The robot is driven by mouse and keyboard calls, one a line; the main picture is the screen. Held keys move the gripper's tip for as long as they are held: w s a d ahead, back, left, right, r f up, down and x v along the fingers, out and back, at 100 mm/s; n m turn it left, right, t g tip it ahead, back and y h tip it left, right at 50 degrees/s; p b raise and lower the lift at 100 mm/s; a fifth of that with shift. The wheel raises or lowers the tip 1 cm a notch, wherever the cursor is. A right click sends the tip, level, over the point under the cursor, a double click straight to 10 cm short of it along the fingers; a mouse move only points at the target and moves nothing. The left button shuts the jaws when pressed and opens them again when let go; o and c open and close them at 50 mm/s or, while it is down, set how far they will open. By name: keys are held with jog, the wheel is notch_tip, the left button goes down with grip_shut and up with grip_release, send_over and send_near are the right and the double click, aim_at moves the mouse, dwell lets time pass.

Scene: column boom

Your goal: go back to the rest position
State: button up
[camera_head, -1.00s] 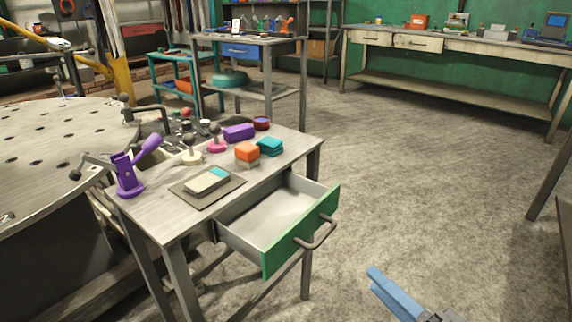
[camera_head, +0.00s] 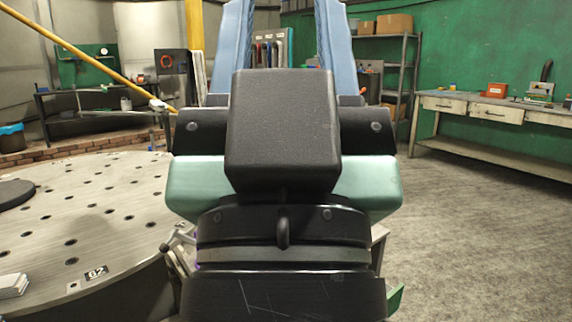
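My gripper (camera_head: 285,20) fills the middle of the head view, very close to the camera. Its two blue fingers point up and stand wide apart, with the background showing between them. Their tips reach the top edge of the picture. Nothing shows between them. The black and pale green gripper body and my wrist hide most of the small table with the drawer. Only a corner of the green drawer front (camera_head: 396,300) shows at the lower right of my arm.
A round metal table with holes (camera_head: 95,215) is at the left. A long workbench (camera_head: 490,155) stands along the green wall at the right. A shelf with boxes (camera_head: 400,70) is at the back. The floor at the right (camera_head: 470,230) is clear.

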notch_tip(320, 180, up, 31)
jog(key=p, duration=2.8)
jog(key=shift+f, duration=0.2)
jog(key=shift+f, duration=0.1)
